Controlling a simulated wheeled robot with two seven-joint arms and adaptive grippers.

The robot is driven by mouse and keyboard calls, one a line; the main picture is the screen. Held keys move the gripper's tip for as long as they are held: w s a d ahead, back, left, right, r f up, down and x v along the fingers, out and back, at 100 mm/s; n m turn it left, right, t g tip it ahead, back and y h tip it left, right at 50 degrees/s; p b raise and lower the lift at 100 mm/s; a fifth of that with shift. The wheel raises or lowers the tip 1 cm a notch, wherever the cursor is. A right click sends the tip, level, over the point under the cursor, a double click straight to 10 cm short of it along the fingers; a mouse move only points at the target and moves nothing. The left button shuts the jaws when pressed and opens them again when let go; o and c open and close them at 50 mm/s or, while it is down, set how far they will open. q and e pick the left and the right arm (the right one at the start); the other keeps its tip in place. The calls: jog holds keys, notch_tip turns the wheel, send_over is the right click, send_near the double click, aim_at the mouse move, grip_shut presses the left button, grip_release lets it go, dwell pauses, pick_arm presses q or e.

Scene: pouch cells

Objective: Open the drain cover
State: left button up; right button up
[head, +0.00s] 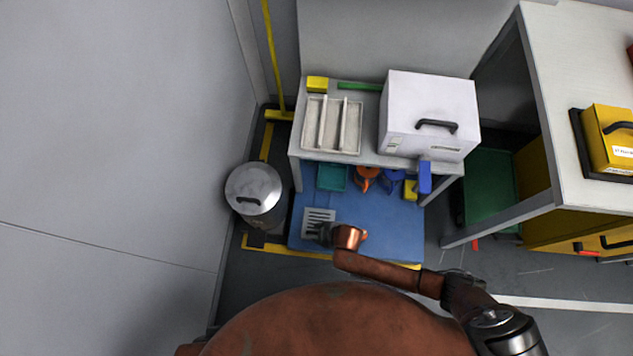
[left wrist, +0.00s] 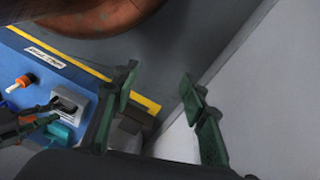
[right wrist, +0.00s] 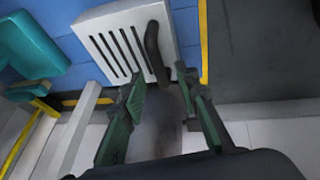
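The drain cover (head: 317,217) is a pale square plate with dark slots, lying on the blue mat. In the right wrist view the drain cover (right wrist: 112,40) shows its slots and a dark curved handle (right wrist: 155,52) along its right side. My right gripper (head: 325,236) is over the cover's near right part. In the right wrist view my right gripper (right wrist: 166,82) has its fingers apart, with the handle's lower end near the gap between the tips. Contact cannot be told. My left gripper (left wrist: 158,82) is open and empty, away from the cover, and does not show in the head view.
A metal bin (head: 256,190) stands left of the mat (head: 385,230). A shelf table (head: 368,158) carrying a white box (head: 430,105) overhangs the mat's back. A teal tray (head: 332,177), orange item (head: 366,178) and blue items sit behind the cover.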

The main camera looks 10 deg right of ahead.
jog(key=shift+w+a+f, duration=0.15)
jog(key=shift+f, duration=0.3)
grip_shut()
dwell(0.6)
